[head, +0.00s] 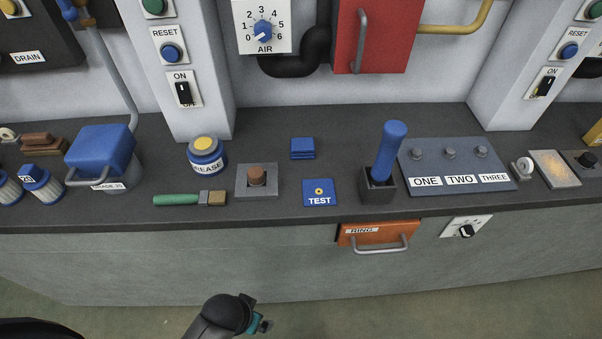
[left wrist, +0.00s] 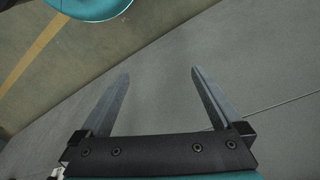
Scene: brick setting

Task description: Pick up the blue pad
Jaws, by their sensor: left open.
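A small stack of flat blue pads (head: 303,148) lies on the dark bench top near its middle, in the head view. In front of it is a flat blue square marked TEST (head: 320,199), with a yellow dot. In the left wrist view my left gripper (left wrist: 161,74) is open, with nothing between its fingers. Behind its fingers are a plain grey surface and floor; neither blue item shows there. The fingers are not seen in the head view. My right gripper is not in view.
A blue upright handle (head: 390,150) stands right of the pads, beside a panel marked ONE, TWO, THREE (head: 460,192). Left are a brown knob on a plate (head: 257,176), a brush (head: 190,199) and a GREASE tin (head: 207,158). An orange RING drawer (head: 375,235) is below the bench edge.

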